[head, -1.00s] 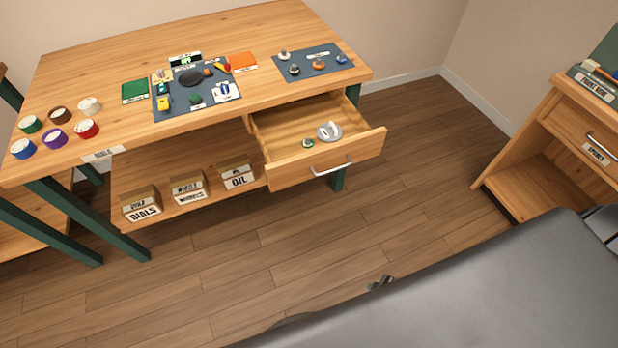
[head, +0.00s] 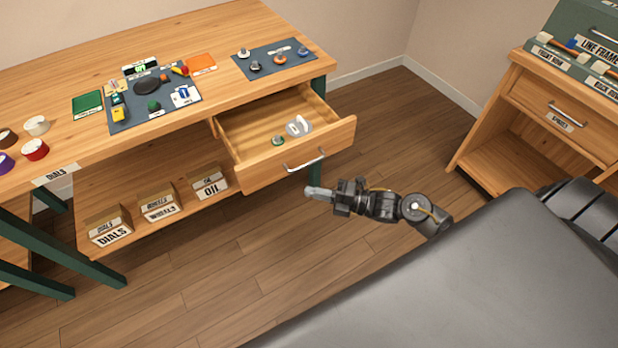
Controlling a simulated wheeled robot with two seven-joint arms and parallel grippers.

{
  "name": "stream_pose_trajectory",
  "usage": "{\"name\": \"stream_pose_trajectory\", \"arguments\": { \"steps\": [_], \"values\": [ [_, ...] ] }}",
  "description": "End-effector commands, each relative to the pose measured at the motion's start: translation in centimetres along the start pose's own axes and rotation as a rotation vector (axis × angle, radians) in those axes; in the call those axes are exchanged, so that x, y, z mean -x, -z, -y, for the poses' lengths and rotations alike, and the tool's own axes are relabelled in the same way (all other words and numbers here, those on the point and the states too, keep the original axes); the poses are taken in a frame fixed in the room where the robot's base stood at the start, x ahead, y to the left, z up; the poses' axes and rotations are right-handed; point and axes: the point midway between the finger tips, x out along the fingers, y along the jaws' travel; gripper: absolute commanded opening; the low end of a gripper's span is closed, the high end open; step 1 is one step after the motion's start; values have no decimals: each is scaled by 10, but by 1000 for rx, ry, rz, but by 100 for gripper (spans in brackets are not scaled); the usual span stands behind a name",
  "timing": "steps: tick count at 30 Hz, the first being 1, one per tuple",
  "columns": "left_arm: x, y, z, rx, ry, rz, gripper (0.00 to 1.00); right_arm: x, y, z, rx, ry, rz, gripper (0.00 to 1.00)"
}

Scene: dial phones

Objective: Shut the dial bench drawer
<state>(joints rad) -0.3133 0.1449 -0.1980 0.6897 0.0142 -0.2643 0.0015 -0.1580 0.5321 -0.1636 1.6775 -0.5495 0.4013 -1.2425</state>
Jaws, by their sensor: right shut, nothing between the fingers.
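The dial bench drawer (head: 262,168) is pulled out from under the right end of the wooden bench (head: 70,140). Its metal bar handle (head: 304,162) is on the front panel. Inside lie a white ring-shaped part (head: 298,126) and a small green and white part (head: 277,140). My right gripper (head: 309,192) is shut and empty, pointing left. In the picture it shows just below the drawer handle, with a gap between them. My left gripper is not in view.
Boxes labelled dials (head: 108,227) and oil (head: 209,182) stand on the bench's lower shelf with another between them. A wooden cabinet (head: 500,130) is at right. Floor between them is clear.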

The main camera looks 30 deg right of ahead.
Motion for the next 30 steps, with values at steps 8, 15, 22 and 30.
{"name": "stream_pose_trajectory", "arguments": {
  "steps": [8,15,22,30],
  "values": [
    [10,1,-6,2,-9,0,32,-59,0,-3,-2,-3,1,0],
    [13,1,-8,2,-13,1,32,-93,-15,-1,-2,1,3,0],
    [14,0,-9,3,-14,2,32,-105,-27,0,-1,1,2,0],
    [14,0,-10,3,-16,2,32,-106,-28,1,-1,1,1,0]
  ]
}}
